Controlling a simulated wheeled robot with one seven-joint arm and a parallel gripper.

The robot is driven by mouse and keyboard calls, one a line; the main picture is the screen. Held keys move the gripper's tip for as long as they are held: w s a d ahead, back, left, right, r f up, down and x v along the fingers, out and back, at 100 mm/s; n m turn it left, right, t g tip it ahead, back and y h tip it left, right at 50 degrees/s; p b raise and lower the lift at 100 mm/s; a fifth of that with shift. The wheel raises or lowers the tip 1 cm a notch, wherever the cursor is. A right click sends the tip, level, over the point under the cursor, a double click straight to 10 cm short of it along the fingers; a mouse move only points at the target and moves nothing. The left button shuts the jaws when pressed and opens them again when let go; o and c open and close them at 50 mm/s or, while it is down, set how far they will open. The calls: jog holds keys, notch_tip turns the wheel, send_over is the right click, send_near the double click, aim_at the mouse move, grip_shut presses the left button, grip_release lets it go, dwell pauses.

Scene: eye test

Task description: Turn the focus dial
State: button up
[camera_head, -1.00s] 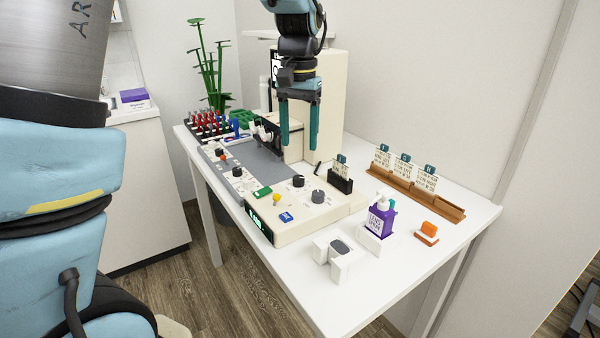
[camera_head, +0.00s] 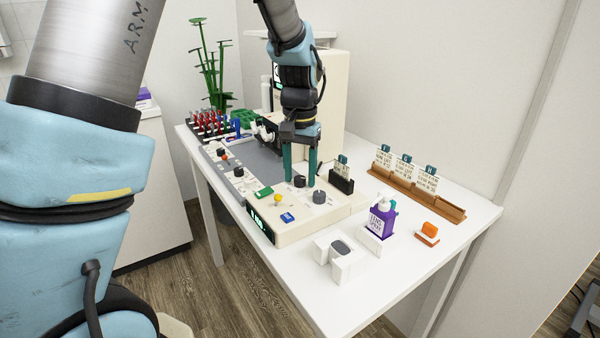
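A cream control console (camera_head: 325,217) stands on the white table and carries two round knobs. A black dial (camera_head: 300,182) sits towards its back, and a larger grey dial (camera_head: 319,197) sits to its right. Labels are too small to read, so I cannot tell which is the focus dial. My gripper (camera_head: 300,183) points down with its two teal fingers apart. The black dial shows between the fingertips. I cannot tell whether the fingers touch it.
A black holder with a card (camera_head: 341,182) stands close right of the gripper. A purple bottle (camera_head: 382,218) and white stand (camera_head: 340,250) are nearer the front.

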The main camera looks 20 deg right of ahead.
aim_at(300, 177)
grip_shut()
dwell(0.3)
jog(key=shift+r+n+p, duration=0.2)
jog(key=shift+n+p, duration=0.45)
jog(key=shift+n, duration=0.05)
jog(key=n+p, duration=0.1)
jog(key=n, duration=0.2)
jog(key=shift+f, duration=0.2)
jog(key=shift+o, duration=0.9)
grip_release()
jog(key=shift+r, duration=0.1)
notch_tip(300, 177, up, 11)
jog(key=shift+f, duration=0.2)
